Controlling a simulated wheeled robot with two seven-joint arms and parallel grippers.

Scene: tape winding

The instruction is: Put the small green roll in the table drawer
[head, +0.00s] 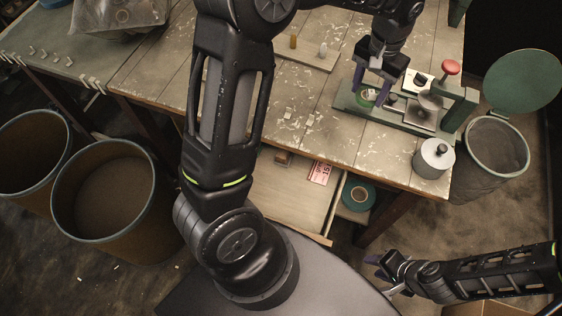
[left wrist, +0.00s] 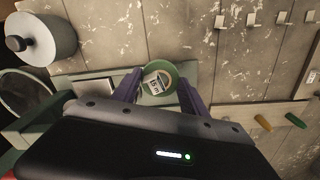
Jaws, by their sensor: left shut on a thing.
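The small green roll (head: 369,95) has a pale label in its centre and is at the green winding fixture on the table. In the left wrist view the roll (left wrist: 172,72) sits between the two purple fingers of my left gripper (left wrist: 158,88). My left gripper (head: 372,88) is shut on it, over the fixture's left part. The table drawer (head: 286,200) is pulled open below the table's front edge, partly hidden by my left arm. It holds a small brown block and a red-and-white card. My right gripper (head: 385,273) is empty, low at the right, with its fingers apart.
The green fixture (head: 350,103) has a red knob. A grey metal cylinder (head: 432,160) stands near the table's right corner. A larger teal roll (head: 358,195) lies just right of the drawer. Bins (head: 118,202) stand at left, and a lidded bin (head: 497,146) at right.

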